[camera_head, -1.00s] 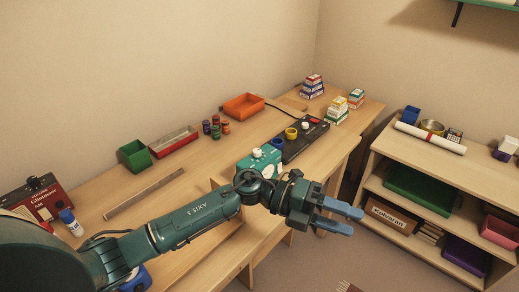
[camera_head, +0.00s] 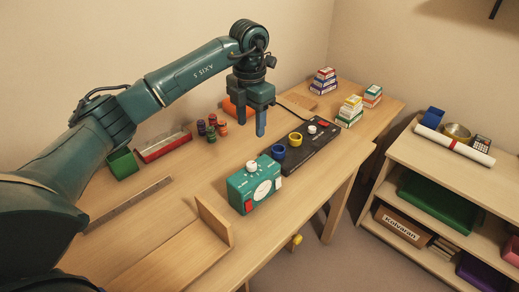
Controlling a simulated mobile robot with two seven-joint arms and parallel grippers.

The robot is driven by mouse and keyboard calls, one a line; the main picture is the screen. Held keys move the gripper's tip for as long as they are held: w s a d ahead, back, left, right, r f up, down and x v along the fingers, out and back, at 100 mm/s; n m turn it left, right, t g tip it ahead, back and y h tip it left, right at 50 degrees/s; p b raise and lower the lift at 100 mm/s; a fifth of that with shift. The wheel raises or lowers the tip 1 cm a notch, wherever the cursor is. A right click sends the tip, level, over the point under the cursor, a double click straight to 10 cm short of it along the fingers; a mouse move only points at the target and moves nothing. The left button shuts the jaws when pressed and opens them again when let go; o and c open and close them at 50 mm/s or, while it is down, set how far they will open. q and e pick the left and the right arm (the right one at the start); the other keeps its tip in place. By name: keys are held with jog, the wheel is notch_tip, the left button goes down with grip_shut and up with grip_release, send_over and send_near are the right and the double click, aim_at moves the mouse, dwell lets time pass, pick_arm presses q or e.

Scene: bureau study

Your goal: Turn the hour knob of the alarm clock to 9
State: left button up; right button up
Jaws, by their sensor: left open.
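The alarm clock is a green box (camera_head: 246,192) with a round white dial (camera_head: 263,190), white knobs on top and a red patch on its front. It stands on the desk at the middle of the head view. A white knob (camera_head: 251,167) sits on its top; the lettering beside it is too small to read. My left gripper (camera_head: 254,126) points down above the desk, behind the clock and apart from it. Its blue fingers are open, with nothing seen between them. My right gripper is not in view.
A black panel (camera_head: 318,146) with blue, yellow and white knobs lies just right of the clock. An orange tray (camera_head: 229,106) is partly hidden behind the gripper. Small coloured jars (camera_head: 211,134) and a ruler (camera_head: 130,204) lie to the left. Box stacks (camera_head: 350,110) stand at the back right.

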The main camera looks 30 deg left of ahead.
pick_arm(q)
send_over(252, 164)
notch_tip(252, 164, down, 5)
jog(key=shift+s+a+f+p, duration=0.1)
jog(key=shift+s+a+p, duration=0.05)
jog(key=shift+p, duration=0.25)
notch_tip(252, 164, down, 7)
jog(key=shift+r+p, duration=0.1)
jog(key=shift+p, duration=0.25)
jog(key=shift+f, duration=0.45)
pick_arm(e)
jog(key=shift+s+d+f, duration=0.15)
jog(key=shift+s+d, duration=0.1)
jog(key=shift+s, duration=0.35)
pick_arm(q)
jog(key=c, duration=1)
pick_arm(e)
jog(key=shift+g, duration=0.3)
